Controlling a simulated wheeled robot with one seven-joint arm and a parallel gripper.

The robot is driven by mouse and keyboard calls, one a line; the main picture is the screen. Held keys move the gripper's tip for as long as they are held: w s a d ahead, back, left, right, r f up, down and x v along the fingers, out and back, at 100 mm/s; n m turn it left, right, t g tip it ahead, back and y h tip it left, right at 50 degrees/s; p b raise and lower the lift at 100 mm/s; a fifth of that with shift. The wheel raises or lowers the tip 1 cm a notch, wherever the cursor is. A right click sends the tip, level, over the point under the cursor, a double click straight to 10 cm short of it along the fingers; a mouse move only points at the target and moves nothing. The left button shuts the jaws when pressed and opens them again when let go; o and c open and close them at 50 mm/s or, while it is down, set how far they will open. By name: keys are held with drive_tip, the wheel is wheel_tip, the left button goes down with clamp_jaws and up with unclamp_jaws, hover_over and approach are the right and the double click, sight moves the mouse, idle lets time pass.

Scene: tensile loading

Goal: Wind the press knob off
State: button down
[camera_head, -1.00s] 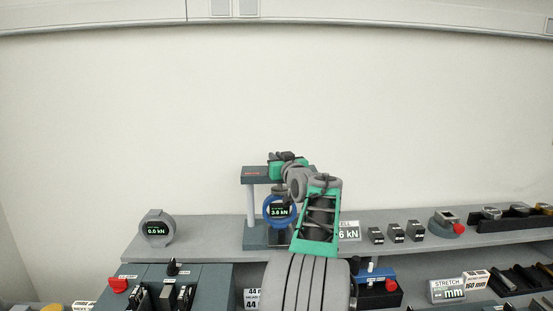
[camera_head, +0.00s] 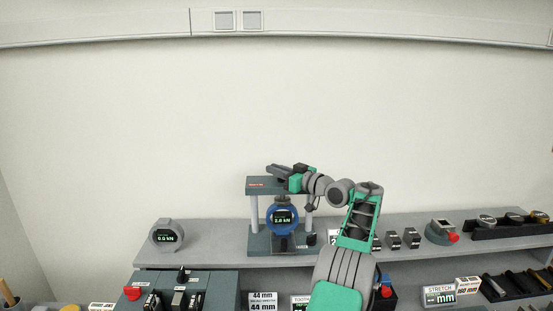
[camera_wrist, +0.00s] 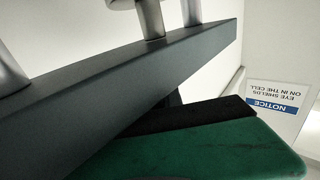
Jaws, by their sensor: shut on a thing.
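The press (camera_head: 262,186) stands on the grey shelf, with a dark top beam, pale pillars and a dark base. Its beam crosses the wrist view (camera_wrist: 110,95) diagonally, with metal posts beyond it. A blue ring gauge (camera_head: 284,217) sits inside the press; its small lit display appears to read about 2 kN. My gripper (camera_head: 280,171) is at the top of the beam, shut on the press knob. The knob itself is hidden by my gripper in the head view and does not show clearly in the wrist view.
A grey round gauge (camera_head: 167,235) reading 0.0 kN stands left on the shelf (camera_head: 205,256). Small dark blocks (camera_head: 411,238) and a device with a red button (camera_head: 442,231) stand to the right. A notice sign (camera_wrist: 277,103) hangs on the wall.

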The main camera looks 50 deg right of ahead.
drive_tip(key=shift+a+n+y+p, duration=0.2)
drive_tip(key=shift+n+y+p, duration=0.8)
drive_tip(key=shift+p, duration=1.5)
drive_tip(key=c, duration=1.5)
unclamp_jaws()
drive_tip(key=shift+s, duration=0.1)
